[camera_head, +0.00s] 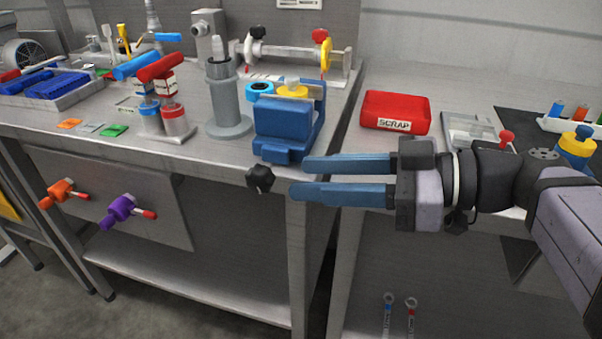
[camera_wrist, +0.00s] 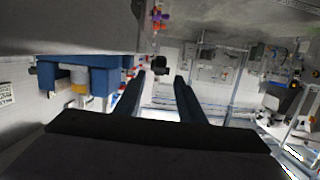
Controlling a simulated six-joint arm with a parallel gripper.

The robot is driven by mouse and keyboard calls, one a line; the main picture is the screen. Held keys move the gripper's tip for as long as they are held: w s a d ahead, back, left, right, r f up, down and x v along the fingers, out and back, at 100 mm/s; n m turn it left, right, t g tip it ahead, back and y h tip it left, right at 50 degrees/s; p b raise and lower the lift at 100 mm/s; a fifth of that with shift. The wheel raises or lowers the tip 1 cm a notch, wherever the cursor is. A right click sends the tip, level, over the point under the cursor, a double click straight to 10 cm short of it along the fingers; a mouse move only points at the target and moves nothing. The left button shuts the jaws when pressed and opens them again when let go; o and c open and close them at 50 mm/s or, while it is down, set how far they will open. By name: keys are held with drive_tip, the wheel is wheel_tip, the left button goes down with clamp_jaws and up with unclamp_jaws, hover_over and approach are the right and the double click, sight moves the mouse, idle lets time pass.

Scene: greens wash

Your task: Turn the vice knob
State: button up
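The blue vice (camera_head: 284,128) sits at the front edge of the workbench, with a yellow-topped piece in its jaws. Its black lobed knob (camera_head: 260,178) sticks out below the front of the vice, over the bench edge. My gripper (camera_head: 299,178) is open and empty, its two blue fingers pointing left towards the knob. The fingertips are a short gap to the right of the knob. In the wrist view the vice (camera_wrist: 95,75) is at left. The black knob (camera_wrist: 161,69) shows just past and between the tips of my gripper (camera_wrist: 165,77).
A red scrap bin (camera_head: 395,112) stands behind my gripper on the bench. A grey post (camera_head: 226,105) stands left of the vice. Orange (camera_head: 62,192) and purple (camera_head: 122,210) valves are on the front panel at lower left. The space in front of the bench is clear.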

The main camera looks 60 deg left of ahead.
drive_tip(key=shift+r, duration=0.1)
idle(0.3)
drive_tip(key=s+a+r+n+g+h+p, duration=0.1)
drive_tip(key=s+r+h+p, duration=0.2)
drive_tip(key=s+r+p, duration=1.15)
drive_tip(key=s+a+r+n+g+h+p, duration=0.15)
drive_tip(key=r+h+p, duration=0.4)
drive_tip(key=p, duration=1.85)
wheel_tip(320, 180, down, 8)
drive_tip(key=w+d+t+p, duration=0.2)
drive_tip(key=t+p, duration=0.3)
drive_tip(key=p, duration=0.1)
drive_tip(key=w+a+f+m+t, duration=0.2)
drive_tip(key=w+f+t, duration=0.3)
drive_tip(key=w, duration=0.5)
drive_tip(key=shift+a+f+y, duration=0.35)
drive_tip(key=shift+a+f, duration=0.05)
drive_tip(key=shift+a, duration=0.45)
